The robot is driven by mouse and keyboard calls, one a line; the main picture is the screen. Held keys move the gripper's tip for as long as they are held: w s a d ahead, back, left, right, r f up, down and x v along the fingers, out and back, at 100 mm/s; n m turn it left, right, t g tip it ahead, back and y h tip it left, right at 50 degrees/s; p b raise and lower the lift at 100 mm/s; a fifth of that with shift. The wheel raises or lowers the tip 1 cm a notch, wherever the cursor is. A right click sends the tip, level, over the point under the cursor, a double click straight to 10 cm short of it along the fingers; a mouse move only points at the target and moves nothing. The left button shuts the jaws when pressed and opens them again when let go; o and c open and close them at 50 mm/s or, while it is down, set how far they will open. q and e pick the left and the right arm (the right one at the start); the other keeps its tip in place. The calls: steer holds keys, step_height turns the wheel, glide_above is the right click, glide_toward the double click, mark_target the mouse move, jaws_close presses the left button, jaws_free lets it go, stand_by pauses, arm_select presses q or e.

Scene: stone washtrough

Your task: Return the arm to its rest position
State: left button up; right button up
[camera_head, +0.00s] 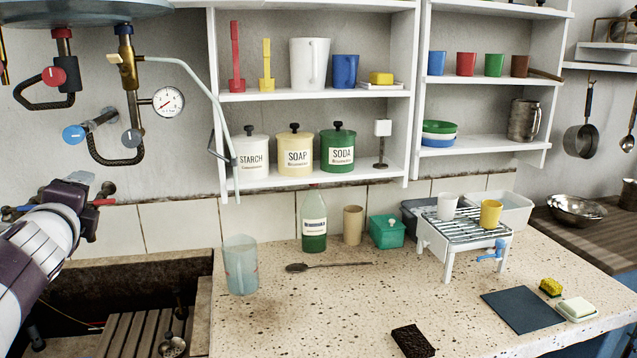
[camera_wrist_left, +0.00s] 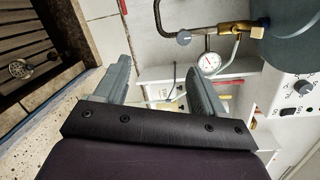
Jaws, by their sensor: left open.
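My left arm (camera_head: 40,245) comes in from the left edge in the head view. It is raised over the dark trough, in front of the wall pipes. In the left wrist view my left gripper (camera_wrist_left: 158,85) has its two grey fingers spread apart. Nothing is between the fingers; the wall, shelf and gauge show beyond them. The fingers are hard to make out in the head view. My right arm and right gripper are in neither view.
Near the arm are hoses, a pressure gauge (camera_head: 168,102) and a round tank (camera_head: 80,10). A clear measuring jug (camera_head: 241,268) stands on the speckled counter (camera_head: 300,325) right of the trough (camera_head: 110,285). Shelves (camera_head: 320,95) hang above. The counter's front middle is mostly free.

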arm_select(q)
steer(key=s+d+f+n+g+h, duration=0.1)
steer(key=s+d+f+n+g, duration=0.15)
steer(key=f+n, duration=0.4)
steer(key=s+d+f+n+g, duration=0.1)
steer(key=s+f+n+g, duration=0.15)
steer(key=f, duration=0.65)
steer(key=s+d+f+n+g+h, duration=0.1)
steer(key=s+f+n+g, duration=0.15)
steer(key=f+n, duration=0.35)
steer(key=s+d+f+n+g+h, duration=0.4)
steer(key=s+d+f+g, duration=0.3)
steer(key=s+d+f, duration=0.8)
step_height(320, 180, up, 14)
steer(key=m+p, duration=0.1)
steer(key=p, duration=1.5)
steer(key=shift+w+d+r, duration=0.15)
steer(key=shift+w+d, duration=0.2)
steer(key=shift+d, duration=0.1)
